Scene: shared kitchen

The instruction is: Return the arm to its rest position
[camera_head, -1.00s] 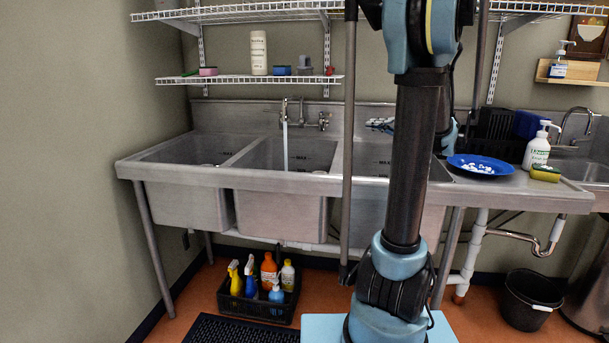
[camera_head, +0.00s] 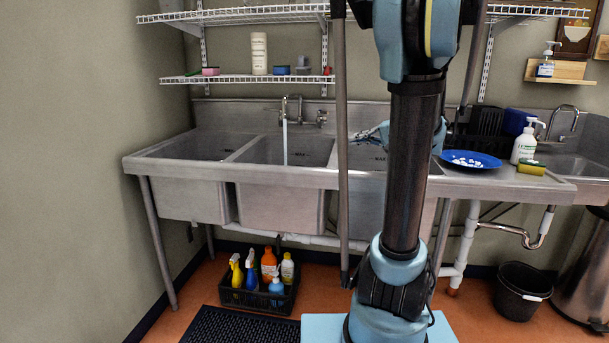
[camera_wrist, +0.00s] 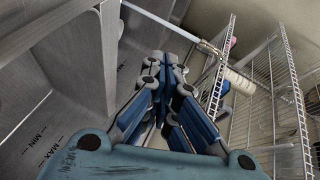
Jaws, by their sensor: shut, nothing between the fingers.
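My arm stands upright in the head view, right of centre, in front of the steel sink (camera_head: 235,174). My gripper (camera_wrist: 168,58) shows in the wrist view, with its blue fingers drawn together and nothing held between them. A sink basin wall with MIN and MAX marks (camera_wrist: 65,130) is on the left of that view, and wire shelving is on the right. In the head view, a small part beside the arm over the right basin may be my gripper, but the arm hides most of it.
Water runs from the faucet (camera_head: 285,112) into the middle basin. A blue plate (camera_head: 480,163) with white bits, a soap bottle (camera_head: 523,146) and a sponge (camera_head: 531,169) are on the right counter. A bottle crate (camera_head: 257,301) and a black bucket (camera_head: 518,292) are on the floor.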

